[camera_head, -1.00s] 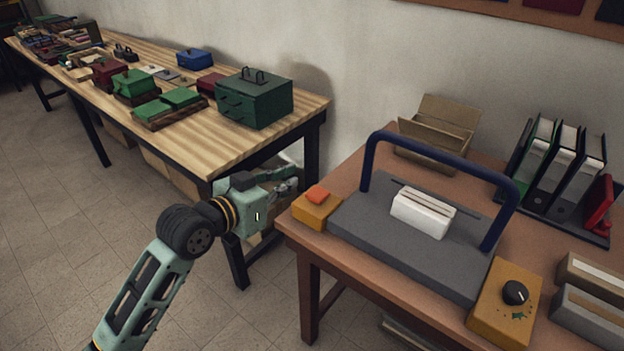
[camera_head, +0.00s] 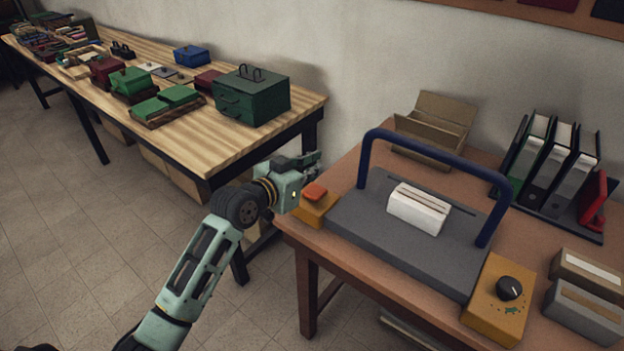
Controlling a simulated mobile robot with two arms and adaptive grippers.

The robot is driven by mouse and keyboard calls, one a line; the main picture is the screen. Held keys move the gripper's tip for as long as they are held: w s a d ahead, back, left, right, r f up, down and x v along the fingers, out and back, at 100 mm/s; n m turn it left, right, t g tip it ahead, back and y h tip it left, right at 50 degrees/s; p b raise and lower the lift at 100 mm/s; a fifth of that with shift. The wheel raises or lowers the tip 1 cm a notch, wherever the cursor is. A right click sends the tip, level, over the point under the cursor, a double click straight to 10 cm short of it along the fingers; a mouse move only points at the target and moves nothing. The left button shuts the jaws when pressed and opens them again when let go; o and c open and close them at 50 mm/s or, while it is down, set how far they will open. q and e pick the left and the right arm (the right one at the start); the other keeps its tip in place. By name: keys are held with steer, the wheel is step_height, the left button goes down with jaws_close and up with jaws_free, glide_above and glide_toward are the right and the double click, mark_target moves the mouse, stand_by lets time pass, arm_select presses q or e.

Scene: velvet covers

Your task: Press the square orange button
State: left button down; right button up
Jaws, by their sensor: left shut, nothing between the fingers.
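The square orange button (camera_head: 315,192) sits on top of a yellow box (camera_head: 314,212) at the left end of a grey machine with a blue handle. My left gripper (camera_head: 314,158) is shut and empty. In the picture it is just above and behind the button, near the table's left edge, apart from the button as far as I can see. Its wrist overlaps the left side of the yellow box. My right gripper is not in view.
The grey machine (camera_head: 400,240) holds a white block (camera_head: 419,208) under its blue handle (camera_head: 440,152). A yellow box with a black knob (camera_head: 509,288) is at its right. Binders (camera_head: 548,170) and a cardboard box (camera_head: 436,128) stand behind. A wooden bench (camera_head: 206,136) is at left.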

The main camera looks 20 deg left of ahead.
mark_target(312, 195)
arm_select(q)
steer(key=f, duration=0.3)
steer(key=shift+s+a+f, duration=0.1)
steer(key=shift+s+f, duration=0.1)
steer(key=shift+f, duration=0.2)
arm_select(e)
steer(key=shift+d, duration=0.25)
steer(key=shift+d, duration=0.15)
